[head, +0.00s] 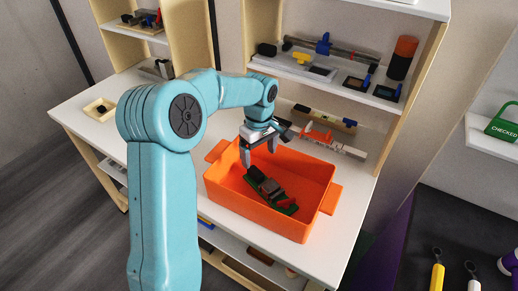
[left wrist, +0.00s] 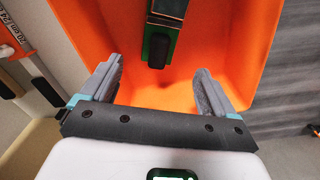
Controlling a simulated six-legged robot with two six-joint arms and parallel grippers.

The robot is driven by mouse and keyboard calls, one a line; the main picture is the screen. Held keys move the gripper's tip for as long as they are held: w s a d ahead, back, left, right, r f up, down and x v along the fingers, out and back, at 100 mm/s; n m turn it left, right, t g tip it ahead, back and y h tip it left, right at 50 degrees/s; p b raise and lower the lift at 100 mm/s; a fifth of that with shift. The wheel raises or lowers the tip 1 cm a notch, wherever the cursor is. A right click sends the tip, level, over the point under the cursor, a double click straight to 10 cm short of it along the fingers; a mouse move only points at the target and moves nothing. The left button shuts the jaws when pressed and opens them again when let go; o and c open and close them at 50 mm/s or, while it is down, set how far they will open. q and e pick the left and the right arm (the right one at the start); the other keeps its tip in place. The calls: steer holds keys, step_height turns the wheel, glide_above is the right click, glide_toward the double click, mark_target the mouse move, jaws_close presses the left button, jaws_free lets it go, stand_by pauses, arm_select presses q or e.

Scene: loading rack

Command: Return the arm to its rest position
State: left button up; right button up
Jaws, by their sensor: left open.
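My left gripper (head: 259,150) is open and empty. In the head view it hangs above the back left part of the orange crate (head: 257,212). In the left wrist view my gripper's two grey fingers (left wrist: 160,92) stand wide apart, with the orange crate (left wrist: 222,48) below and ahead. A green object with a dark grey and reddish top (head: 268,188) lies in the crate, apart from the fingers. It also shows in the left wrist view (left wrist: 158,45), beyond the gap between the fingers. My right gripper is not in view.
The crate stands on a white bench (head: 342,206). Behind it are a caliper-like tool (head: 333,143) and a shelf (head: 330,80) with several tools and a black-and-orange cylinder (head: 402,57). A small wooden tray (head: 100,107) sits at the left. A green "CHECKED" tag (head: 504,122) is at the far right.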

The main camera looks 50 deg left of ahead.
arm_select(q)
steer(key=shift+r, duration=1.05)
steer(key=shift+s, duration=0.1)
